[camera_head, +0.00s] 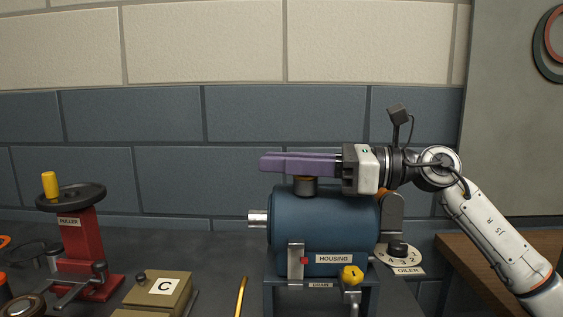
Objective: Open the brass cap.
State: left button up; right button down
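The blue housing (325,225) stands on a bench stand, labelled HOUSING. A short round fitting (305,187) with a brownish tint sits on top of it and may be the brass cap; its upper part is hidden by my fingers. My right gripper (270,163) reaches in from the right, its purple fingers level and pointing left, directly over that fitting. The fingers overlap in this view, so I cannot tell whether they are open or shut, or grip the fitting. My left gripper is not in view.
A red puller (78,240) with a dark handwheel stands at left. A tan box marked C (160,290) and a yellow rod (240,296) are in front. A yellow knob (351,274) is by the drain label. A numbered oiler dial (398,255) is right of the housing.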

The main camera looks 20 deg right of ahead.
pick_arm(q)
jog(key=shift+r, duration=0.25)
